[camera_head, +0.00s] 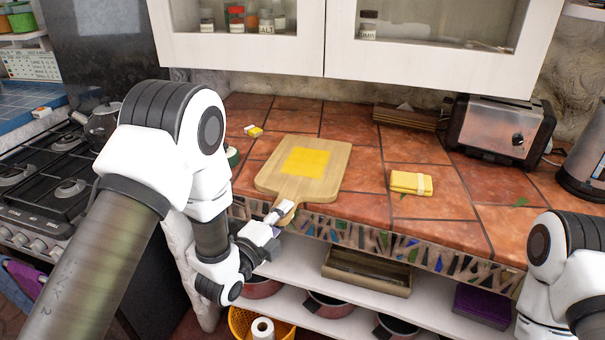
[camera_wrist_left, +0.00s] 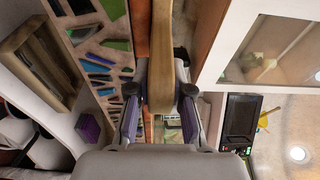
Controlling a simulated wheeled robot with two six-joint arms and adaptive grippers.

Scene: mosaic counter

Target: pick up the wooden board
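The wooden board (camera_head: 333,165) lies flat on the tiled counter, with a yellow square (camera_head: 306,162) on its top. Its handle points toward me at the counter's front edge. My left gripper (camera_head: 279,212) is at the handle. In the left wrist view the board (camera_wrist_left: 161,50) shows edge-on between the two fingers of the left gripper (camera_wrist_left: 161,105). One finger is on each side of it, apart, with narrow gaps showing. The handle's tip is partly hidden by the gripper. My right arm shows at the lower right, but its gripper is out of view.
A yellow folded cloth (camera_head: 411,183) lies right of the board, with a toaster (camera_head: 500,128) behind it. A small yellow-and-white item (camera_head: 254,131) lies behind the board at left. A stove (camera_head: 50,185) stands at left. A shelf below holds pots and a wooden tray (camera_head: 367,273).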

